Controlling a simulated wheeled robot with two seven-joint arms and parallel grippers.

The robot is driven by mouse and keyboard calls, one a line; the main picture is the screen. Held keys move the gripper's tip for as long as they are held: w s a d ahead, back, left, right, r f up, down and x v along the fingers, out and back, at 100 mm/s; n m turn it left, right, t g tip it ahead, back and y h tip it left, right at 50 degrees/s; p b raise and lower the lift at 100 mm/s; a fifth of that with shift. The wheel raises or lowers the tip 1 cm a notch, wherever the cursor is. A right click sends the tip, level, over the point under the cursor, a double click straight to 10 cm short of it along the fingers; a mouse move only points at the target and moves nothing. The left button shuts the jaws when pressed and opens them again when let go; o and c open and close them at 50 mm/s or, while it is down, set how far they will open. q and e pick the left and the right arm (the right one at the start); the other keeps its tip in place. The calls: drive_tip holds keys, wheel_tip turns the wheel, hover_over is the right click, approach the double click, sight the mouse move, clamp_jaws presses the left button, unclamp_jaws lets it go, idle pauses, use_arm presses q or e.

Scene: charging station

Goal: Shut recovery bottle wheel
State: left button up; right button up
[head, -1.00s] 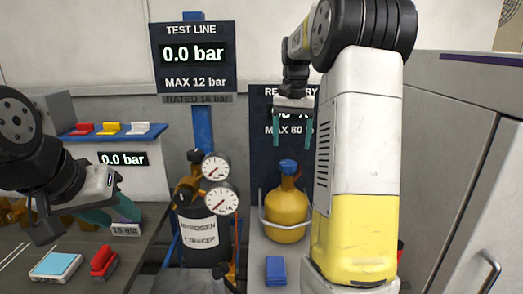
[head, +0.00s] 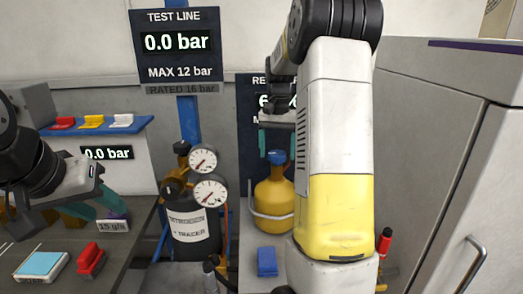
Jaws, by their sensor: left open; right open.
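The yellow recovery bottle (head: 273,205) stands upright behind my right arm, with a blue wheel (head: 277,157) on its top. My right gripper (head: 272,142) points down just above the blue wheel, with teal fingers apart; my arm hides part of it and the bottle's right side. I cannot tell whether the fingers touch the wheel. My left gripper (head: 100,207) is at the left over the dark bench, with teal fingers apart, near a small box marked 15 g/a.
A black nitrogen and tracer cylinder (head: 192,232) with two gauges (head: 210,192) stands left of the bottle. A blue block (head: 267,262) lies before the bottle. A red item (head: 91,260) and light-blue pad (head: 41,264) lie on the bench (head: 75,240). A grey cabinet (head: 425,120) fills the right.

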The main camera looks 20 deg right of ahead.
drive_tip(key=c, duration=1.4)
drive_tip(key=shift+m, duration=0.3)
drive_tip(key=m, duration=0.8)
drive_tip(key=shift+m, duration=0.4)
drive_tip(key=m, duration=0.4)
drive_tip(key=shift+w+m, duration=0.1)
drive_tip(key=shift+m, duration=2.2)
